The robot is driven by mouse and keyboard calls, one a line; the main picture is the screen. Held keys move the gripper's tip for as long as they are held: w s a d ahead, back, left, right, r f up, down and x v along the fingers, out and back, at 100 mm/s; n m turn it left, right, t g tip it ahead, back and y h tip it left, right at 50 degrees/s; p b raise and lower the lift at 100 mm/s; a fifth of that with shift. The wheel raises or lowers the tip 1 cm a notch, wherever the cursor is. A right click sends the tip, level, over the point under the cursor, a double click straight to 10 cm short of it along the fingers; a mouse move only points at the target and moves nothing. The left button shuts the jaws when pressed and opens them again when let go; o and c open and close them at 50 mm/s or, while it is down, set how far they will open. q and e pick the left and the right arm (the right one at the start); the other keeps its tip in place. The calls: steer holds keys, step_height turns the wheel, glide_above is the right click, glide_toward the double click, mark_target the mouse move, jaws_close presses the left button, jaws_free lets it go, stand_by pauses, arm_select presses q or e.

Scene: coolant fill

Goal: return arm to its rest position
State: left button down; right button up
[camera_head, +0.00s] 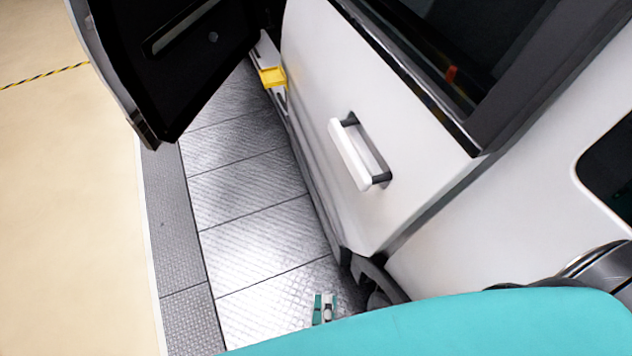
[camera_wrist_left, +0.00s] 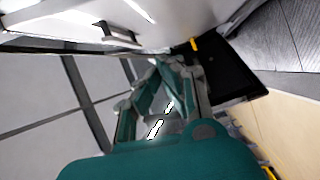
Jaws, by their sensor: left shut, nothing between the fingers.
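My left gripper (camera_head: 325,308) shows at the bottom of the head view as small teal and grey fingertips, just above the edge of a large teal part of my arm. The rest of it is hidden behind that part. In the left wrist view my left gripper (camera_wrist_left: 170,63) points away from the camera. Its teal fingers come together at the tips, shut and empty. In the head view it is over the grey tiled floor, below the white vehicle door, and touches nothing that I can see. My right gripper is not in view.
A white vehicle door (camera_head: 335,75) with a white and dark handle (camera_head: 349,155) stands at the right. A black-lined door (camera_head: 185,70) stands open at the upper left, near a yellow piece (camera_head: 271,77). Grey floor tiles (camera_head: 250,230) between them look clear.

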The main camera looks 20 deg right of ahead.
arm_select(q)
steer(key=s+a+f+m+g+y, duration=0.1)
steer(key=a+f+m+g, duration=0.35)
steer(key=f, duration=0.85)
steer(key=s+a+f+m+g, duration=0.1)
steer(key=a+f+m+g, duration=0.3)
steer(key=f, duration=0.8)
steer(key=s+a+f+m+g+y, duration=0.1)
steer(key=s+a+f+g+y, duration=0.1)
steer(key=s+a+f, duration=0.2)
steer(key=s+a+f+m+g+y, duration=0.2)
steer(key=a+f, duration=0.5)
steer(key=a, duration=0.4)
steer(key=s+a+f+m+g+y+b, duration=0.1)
steer(key=s+a+f+m+g+y, duration=0.1)
steer(key=s+a+f+g, duration=0.2)
steer(key=s+a+f, duration=0.2)
steer(key=s+a, duration=0.1)
steer(key=a, duration=0.1)
steer(key=shift+f, duration=0.2)
steer(key=shift+d, duration=0.1)
